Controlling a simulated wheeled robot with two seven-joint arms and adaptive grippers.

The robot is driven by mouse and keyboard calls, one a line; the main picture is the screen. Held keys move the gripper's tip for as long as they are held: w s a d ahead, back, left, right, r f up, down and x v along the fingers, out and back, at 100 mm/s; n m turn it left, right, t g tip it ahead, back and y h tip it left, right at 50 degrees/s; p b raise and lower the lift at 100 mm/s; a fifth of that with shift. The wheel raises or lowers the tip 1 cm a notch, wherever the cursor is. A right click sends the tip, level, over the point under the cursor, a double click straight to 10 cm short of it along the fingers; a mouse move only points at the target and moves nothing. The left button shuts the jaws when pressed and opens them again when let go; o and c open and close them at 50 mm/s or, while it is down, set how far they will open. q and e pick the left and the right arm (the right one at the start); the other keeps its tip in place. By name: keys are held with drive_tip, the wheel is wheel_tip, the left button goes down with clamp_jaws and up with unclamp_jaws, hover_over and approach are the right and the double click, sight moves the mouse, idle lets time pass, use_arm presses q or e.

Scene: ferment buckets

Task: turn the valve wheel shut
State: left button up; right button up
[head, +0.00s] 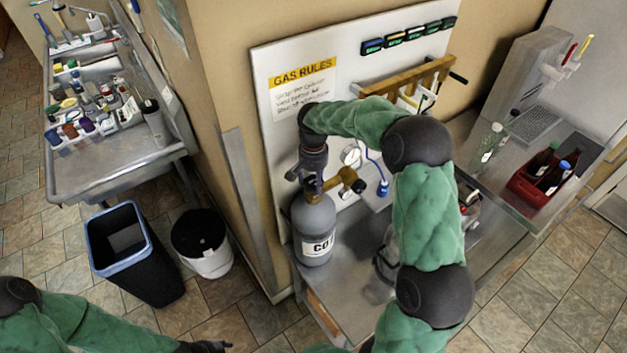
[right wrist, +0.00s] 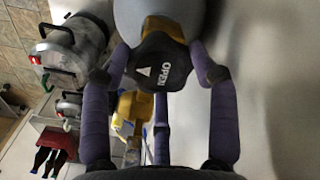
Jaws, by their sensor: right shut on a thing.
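The valve wheel (right wrist: 160,68) is a black knob with "OPEN" and an arrow on it. It sits on top of the grey gas cylinder (head: 314,228), which stands upright on the metal bench. My right gripper (head: 308,184) reaches down on the cylinder's top and hides most of the wheel in the head view. In the right wrist view its purple-grey fingers are shut on the wheel from both sides. A brass regulator (head: 336,184) extends from the valve toward a gauge. My left gripper (head: 207,346) is low at the bottom edge, far from the cylinder, its fingers unclear.
A white board with a "GAS RULES" sheet (head: 303,85) stands behind the cylinder. A red crate of bottles (head: 524,188) is at the right. Steel pots (right wrist: 75,50) stand near the cylinder. A black bin (head: 158,277) and a white bucket (head: 213,262) are on the floor.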

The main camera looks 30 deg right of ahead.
sight(313, 182)
drive_tip(key=shift+f+m, duration=0.1)
drive_tip(key=shift+m, duration=0.3)
drive_tip(key=o, duration=1.1)
drive_tip(key=shift+o, duration=0.2)
wheel_tip(313, 182, up, 12)
idle(0.4)
